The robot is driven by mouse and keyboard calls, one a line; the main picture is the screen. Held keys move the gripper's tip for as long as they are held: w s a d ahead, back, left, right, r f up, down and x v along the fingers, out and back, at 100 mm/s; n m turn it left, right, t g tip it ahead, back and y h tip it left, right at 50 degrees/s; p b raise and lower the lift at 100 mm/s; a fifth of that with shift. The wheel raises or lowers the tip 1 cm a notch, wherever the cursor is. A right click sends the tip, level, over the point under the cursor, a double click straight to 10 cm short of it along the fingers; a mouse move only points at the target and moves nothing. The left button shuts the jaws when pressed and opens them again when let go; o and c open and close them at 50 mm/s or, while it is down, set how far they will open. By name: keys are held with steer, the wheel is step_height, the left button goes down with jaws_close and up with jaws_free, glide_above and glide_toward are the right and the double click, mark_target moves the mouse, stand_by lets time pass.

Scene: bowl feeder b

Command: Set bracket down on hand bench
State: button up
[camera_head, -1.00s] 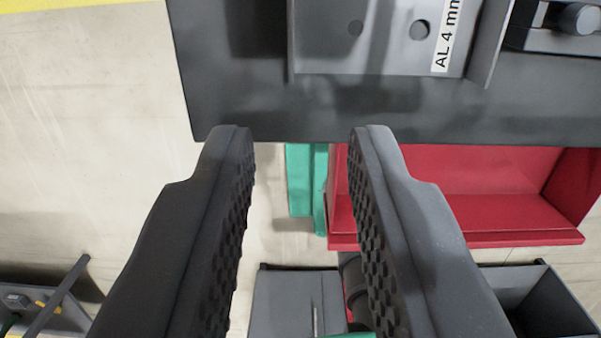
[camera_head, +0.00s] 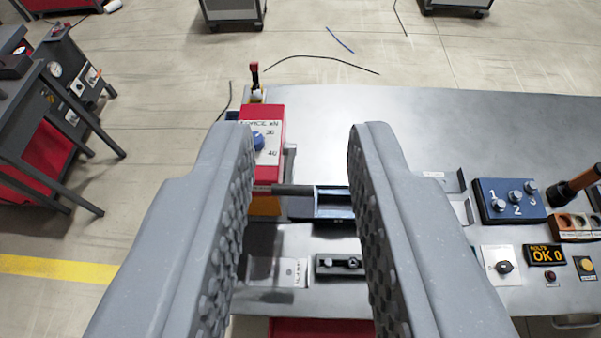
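My gripper (camera_head: 302,135) is open, with nothing between its fingertips. It is raised above the near part of a grey metal bench (camera_head: 350,110). A grey bracket (camera_head: 262,272) with a white label lies near the bench's front edge, low in the picture and partly hidden by the left finger. The label is too small to read now. A second bent grey piece (camera_head: 457,185) shows beside the right finger, which partly hides it. I cannot tell from a marking which bench is the hand bench.
A red force unit (camera_head: 262,140) with a blue knob stands on the bench. A small black clamp (camera_head: 340,265) is right of the labelled bracket. A blue numbered block (camera_head: 510,200) and an "OK 0" display (camera_head: 545,254) are at right. A dark table (camera_head: 45,110) stands left.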

steer(key=s+d+r+t, duration=0.1)
steer(key=s+r, duration=0.3)
steer(key=r, duration=0.1)
steer(key=shift+s+r+t, duration=0.35)
steer(key=shift+r+t, duration=0.05)
step_height(320, 180, down, 2)
steer(key=shift+f+b, duration=0.1)
steer(key=shift+b, duration=0.9)
